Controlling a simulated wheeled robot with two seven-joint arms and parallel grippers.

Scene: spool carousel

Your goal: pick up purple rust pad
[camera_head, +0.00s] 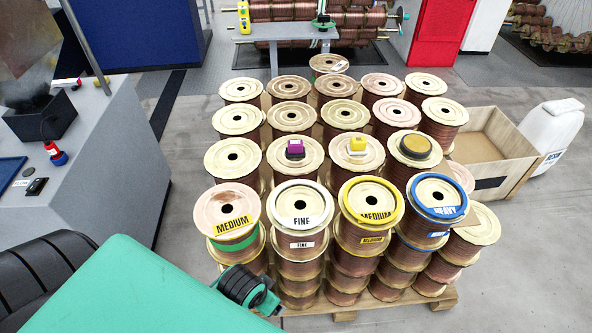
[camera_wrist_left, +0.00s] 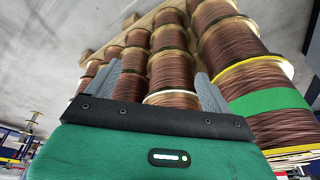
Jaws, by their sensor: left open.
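My left arm (camera_head: 130,290) enters at the lower left, below and to the left of the pad. In the left wrist view my left gripper (camera_wrist_left: 158,88) has its grey fingers spread apart, with spools behind them. The pad does not show in the wrist view. My right gripper is not in view.
A yellow pad (camera_head: 357,145) and a dark round disc (camera_head: 415,146) sit on neighbouring spools. Labelled spools, such as the FINE one (camera_head: 302,205), stand in front. A wooden crate (camera_head: 490,150) and white jug (camera_head: 553,135) are at right. A grey workbench (camera_head: 100,160) is at left.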

